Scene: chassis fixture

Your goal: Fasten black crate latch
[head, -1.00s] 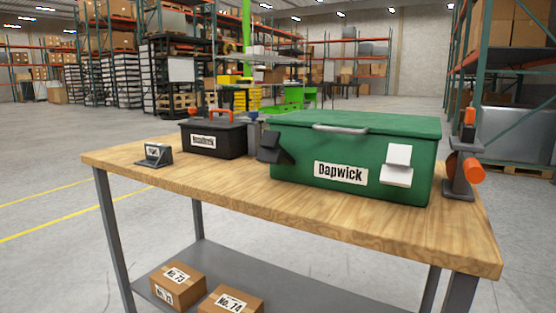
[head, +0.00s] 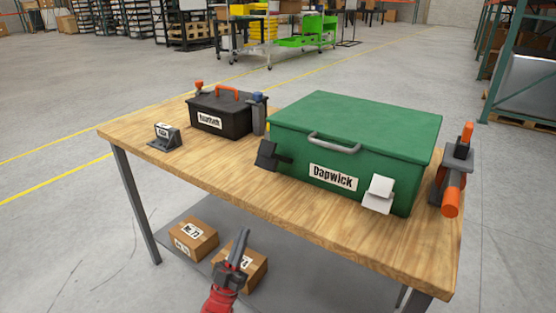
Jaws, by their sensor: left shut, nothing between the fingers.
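A green crate (head: 350,115) labelled Dapwick stands on the wooden table, lid closed, with a grey handle in front. A black latch (head: 266,155) sticks out at its front left, its plate tilted away from the crate wall. A white latch (head: 379,194) is at its front right, also angled outward. My left gripper (head: 242,234) is shut and empty. It appears in front of the table's near edge, below the black latch in the picture and apart from it. My right gripper is not in view.
A black toolbox (head: 224,120) with an orange handle, a small grey labelled stand (head: 164,138) and a grey post (head: 259,115) are left of the crate. An orange-and-grey clamp (head: 453,172) stands at right. Cardboard boxes (head: 192,238) lie on the lower shelf. The front tabletop strip is clear.

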